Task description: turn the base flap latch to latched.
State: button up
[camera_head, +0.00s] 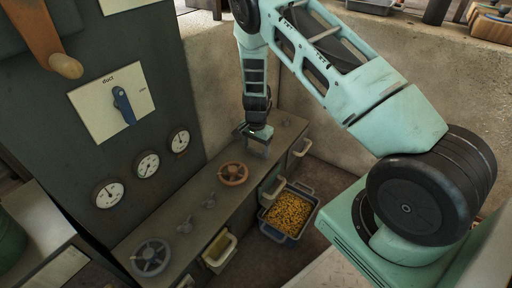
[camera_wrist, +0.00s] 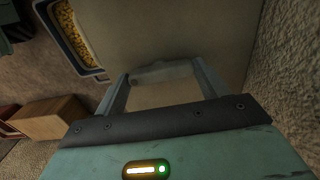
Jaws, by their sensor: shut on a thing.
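My gripper (camera_head: 257,148) reaches down to the far end of the long grey bench-like base, by the wall. In the wrist view my gripper (camera_wrist: 161,76) has its two fingers apart, with a pale grey rounded bar between their tips, which I take for the base flap latch (camera_wrist: 161,73). The bar spans from one finger to the other, and the fingers are shut on it. In the head view the gripper hides the latch, so I cannot read its setting there.
The base top carries a reddish handwheel (camera_head: 232,174), a grey handwheel (camera_head: 151,256) and small wing knobs (camera_head: 209,201). A bin of yellow pieces (camera_head: 289,214) stands on the floor beside it. The panel at left has a blue duct lever (camera_head: 123,104) and gauges (camera_head: 147,165).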

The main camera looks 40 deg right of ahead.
jog(key=shift+r, duration=0.1)
jog(key=n+p, duration=0.2)
jog(key=n, duration=0.1)
jog(key=shift+r+p, duration=0.1)
jog(key=shift+p, duration=0.2)
jog(key=n+p, duration=0.3)
jog(key=n, duration=0.2)
jog(key=shift+n, duration=0.3)
jog(key=n+p, duration=0.2)
jog(key=n, duration=0.2)
jog(key=shift+n+p, duration=0.3)
jog(key=n+p, duration=0.1)
jog(key=n, duration=0.3)
jog(key=shift+f+n, duration=0.2)
jog(key=shift+n, duration=0.1)
jog(key=o, duration=1)
